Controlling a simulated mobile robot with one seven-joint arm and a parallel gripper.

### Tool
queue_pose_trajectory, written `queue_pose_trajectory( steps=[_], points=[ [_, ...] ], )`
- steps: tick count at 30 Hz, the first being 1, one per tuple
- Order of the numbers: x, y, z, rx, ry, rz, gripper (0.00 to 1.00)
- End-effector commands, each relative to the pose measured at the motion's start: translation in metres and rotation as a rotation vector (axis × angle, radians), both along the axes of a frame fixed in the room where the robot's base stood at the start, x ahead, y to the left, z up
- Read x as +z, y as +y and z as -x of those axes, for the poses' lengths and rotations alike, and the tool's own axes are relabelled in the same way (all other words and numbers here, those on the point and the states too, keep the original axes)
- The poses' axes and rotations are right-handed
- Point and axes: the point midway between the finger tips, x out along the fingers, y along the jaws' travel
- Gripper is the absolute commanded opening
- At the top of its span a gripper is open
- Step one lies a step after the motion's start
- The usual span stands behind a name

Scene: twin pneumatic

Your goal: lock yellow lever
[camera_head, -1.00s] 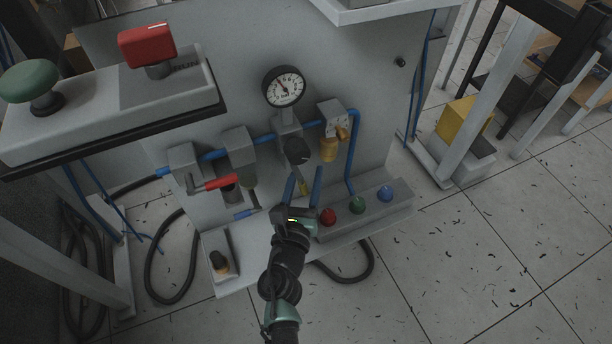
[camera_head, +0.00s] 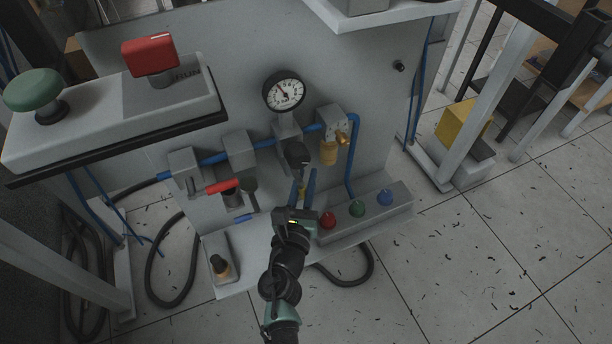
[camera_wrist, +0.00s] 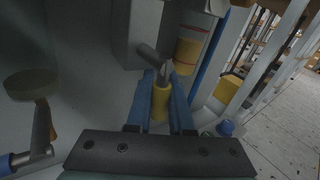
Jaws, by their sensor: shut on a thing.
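The yellow lever (camera_wrist: 160,103) hangs below a dark fitting under the gauge; its yellow grip also shows in the head view (camera_head: 303,189). My gripper (camera_wrist: 160,92) has its two blue fingers on either side of the yellow grip, shut on it. In the head view my gripper (camera_head: 303,183) reaches up to the lever from below. The dark end of the lever shows above the fingers in the wrist view. The lever's pivot and lock are not clear.
A red-handled valve (camera_head: 222,187) is left of the lever. A button box (camera_head: 400,200) with red, green and blue buttons is close on the right. The pressure gauge (camera_head: 284,91) is above. A brass-coloured cylinder (camera_head: 328,153) and blue pipes are near.

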Motion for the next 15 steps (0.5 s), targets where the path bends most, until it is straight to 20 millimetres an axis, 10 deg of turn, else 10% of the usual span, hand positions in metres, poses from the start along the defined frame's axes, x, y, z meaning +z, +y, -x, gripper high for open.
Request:
queue_pose_trajectory(
  steps=[15],
  points=[
    [-0.0035,0.0058,0.0028,0.001,0.061,-0.144,0.0]
  ],
)
